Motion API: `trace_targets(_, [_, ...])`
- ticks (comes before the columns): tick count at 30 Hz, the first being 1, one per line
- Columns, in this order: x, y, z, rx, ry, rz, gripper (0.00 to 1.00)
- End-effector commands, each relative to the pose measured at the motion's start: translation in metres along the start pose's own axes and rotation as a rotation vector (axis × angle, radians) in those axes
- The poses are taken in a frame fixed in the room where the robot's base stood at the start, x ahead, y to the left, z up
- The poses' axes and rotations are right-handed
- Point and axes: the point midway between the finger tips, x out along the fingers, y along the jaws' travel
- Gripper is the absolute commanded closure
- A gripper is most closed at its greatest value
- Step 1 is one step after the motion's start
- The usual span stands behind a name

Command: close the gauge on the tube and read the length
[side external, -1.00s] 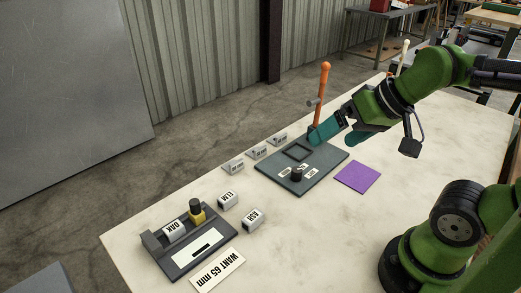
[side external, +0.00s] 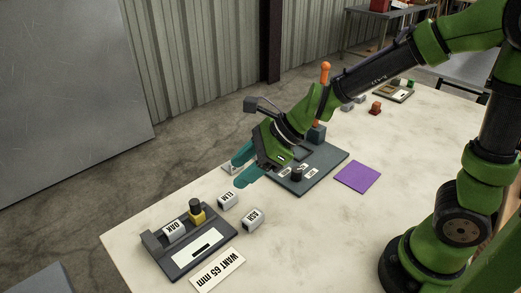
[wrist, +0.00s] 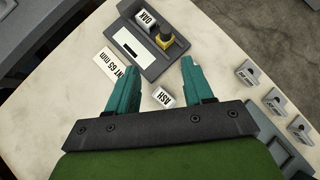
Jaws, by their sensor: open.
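The gauge (side external: 180,262) is a dark base at the table's near left, with a fixed end block (side external: 151,241) and a yellow slider (side external: 197,217) with a black knob. A white tube marked OAK (side external: 174,230) lies between block and slider; whether the slider touches it I cannot tell. The gauge's white face (side external: 198,247) carries a dark bar with no readable figure. My gripper (side external: 240,167) is open and empty above the table, to the right of and beyond the gauge. In the wrist view, the gauge (wrist: 118,62) lies ahead of the spread fingers (wrist: 158,64).
Tubes marked ELM (side external: 228,200) and ASH (side external: 252,218) stand right of the gauge. A card reading WANT 65 mm (side external: 218,270) lies in front. A dark plate (side external: 325,168) with an orange-handled lever (side external: 325,74) stands behind my gripper, beside a purple square (side external: 358,177).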

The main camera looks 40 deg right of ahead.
Motion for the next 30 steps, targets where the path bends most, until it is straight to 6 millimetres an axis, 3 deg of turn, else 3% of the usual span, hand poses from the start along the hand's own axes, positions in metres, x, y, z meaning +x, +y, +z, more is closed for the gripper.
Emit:
trace_targets(4, [-0.001, -0.008, 0.005, 0.168, -0.021, -0.033, 0.49])
trace_targets(11, [0.016, -0.008, 0.004, 0.192, -0.018, -0.031, 0.49])
trace_targets(30, [0.138, -0.011, 0.006, 0.185, -0.016, -0.029, 0.49])
